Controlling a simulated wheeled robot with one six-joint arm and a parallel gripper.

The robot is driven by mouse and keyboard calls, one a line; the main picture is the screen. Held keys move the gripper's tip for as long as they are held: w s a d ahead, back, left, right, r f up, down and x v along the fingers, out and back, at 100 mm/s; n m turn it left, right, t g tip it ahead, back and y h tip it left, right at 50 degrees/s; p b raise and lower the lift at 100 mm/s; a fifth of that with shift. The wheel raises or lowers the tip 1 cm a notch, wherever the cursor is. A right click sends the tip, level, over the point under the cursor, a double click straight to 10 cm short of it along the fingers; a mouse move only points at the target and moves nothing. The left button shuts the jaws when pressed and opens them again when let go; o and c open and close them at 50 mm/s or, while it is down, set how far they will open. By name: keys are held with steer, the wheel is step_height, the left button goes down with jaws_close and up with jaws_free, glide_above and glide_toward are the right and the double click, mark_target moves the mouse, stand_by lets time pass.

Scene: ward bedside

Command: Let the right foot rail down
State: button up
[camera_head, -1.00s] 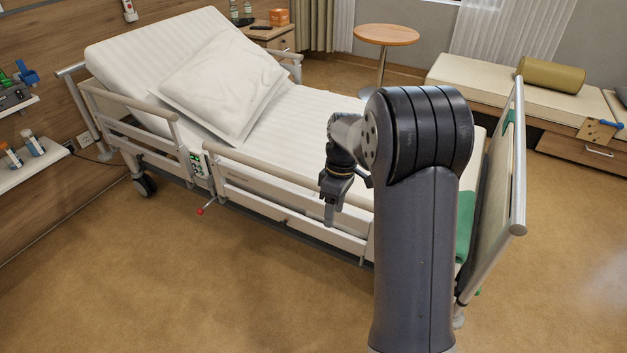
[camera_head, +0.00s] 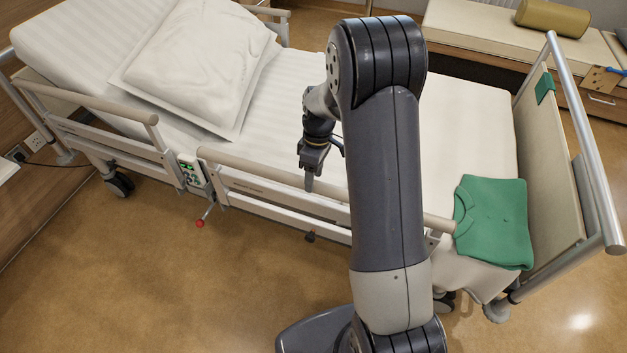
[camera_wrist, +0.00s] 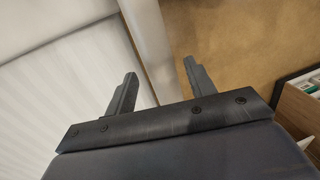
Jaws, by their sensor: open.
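The right foot rail (camera_head: 270,170) is the near-side rail at the bed's foot half, a beige top bar over pale lower bars. It stands raised above the mattress edge. My gripper (camera_head: 309,186) points down at this rail, near its middle. In the wrist view, my gripper (camera_wrist: 160,72) is open, with the pale rail bar (camera_wrist: 150,38) running between its two fingers. Contact with the bar cannot be told. A red-tipped lever (camera_head: 201,221) hangs below the rail's head end, and a dark knob (camera_head: 310,237) sits under the rail. My arm hides part of the rail.
A control panel (camera_head: 188,173) sits between the foot rail and the near head rail (camera_head: 95,105). A folded green garment (camera_head: 492,222) lies at the mattress foot, beside the footboard (camera_head: 550,165). The floor (camera_head: 130,270) on the near side is clear.

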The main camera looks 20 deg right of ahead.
steer(key=shift+s+a+f, duration=0.1)
steer(key=shift+s+f, duration=0.05)
steer(key=shift+f, duration=0.8)
jaws_close()
